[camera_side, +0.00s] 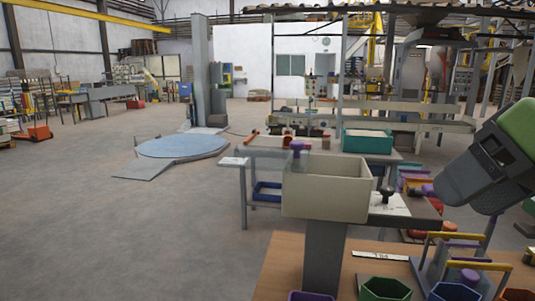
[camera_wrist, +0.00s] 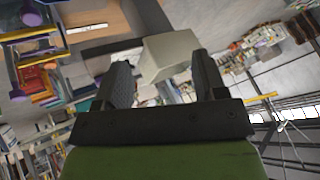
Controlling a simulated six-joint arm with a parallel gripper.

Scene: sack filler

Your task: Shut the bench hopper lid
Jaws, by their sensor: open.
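The bench hopper (camera_side: 325,192) is a beige, open-topped box on a grey post at the wooden bench. A purple knob (camera_side: 297,147) shows above its back left rim; I cannot tell clearly whether it belongs to the lid, and no lid covers the top. My gripper (camera_side: 447,190), dark grey with a green body, is at the right of the side view, apart from the hopper and about level with it. In the wrist view my gripper (camera_wrist: 158,62) is open and empty, with the pale hopper (camera_wrist: 170,54) beyond and between the fingers.
The wooden bench (camera_side: 300,262) carries a green bin (camera_side: 385,288), a white label strip (camera_side: 380,255) and a rack with yellow handles (camera_side: 457,236) below my gripper. A teal crate (camera_side: 367,141) stands on a bench behind. The floor at left is mostly clear.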

